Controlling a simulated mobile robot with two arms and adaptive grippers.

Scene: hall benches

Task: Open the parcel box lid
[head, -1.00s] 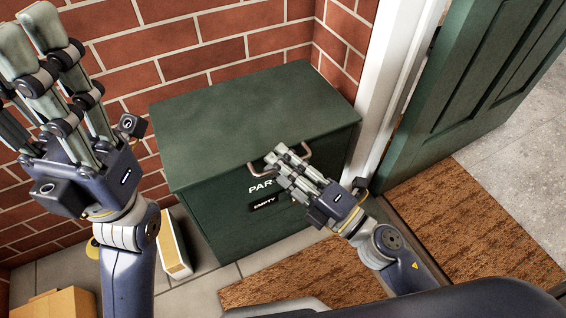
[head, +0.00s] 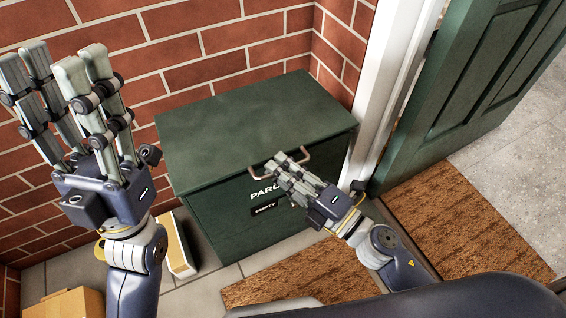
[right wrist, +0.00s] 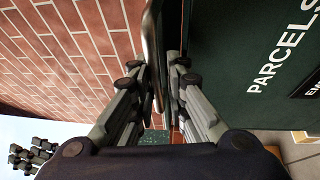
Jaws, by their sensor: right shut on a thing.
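The parcel box (head: 225,225) is dark green and stands against the brick wall in the head view. Its flat lid (head: 250,120) lies closed on top. A metal bar handle (head: 308,154) sits at the lid's front edge, and it also shows in the right wrist view (right wrist: 152,40). My right gripper (head: 280,164) is shut on the handle, with its fingers on both sides of the bar. They cover part of the white lettering on the box front. My left gripper (head: 62,72) is raised to the left of the box, open and empty, with its fingers pointing up.
A green door (head: 470,90) stands open at the right, beside a white door frame (head: 395,80). Brown doormats (head: 470,220) lie on the floor. A cardboard box (head: 72,303) and a narrow white-sided package (head: 180,248) stand at the lower left. The space above the lid is clear.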

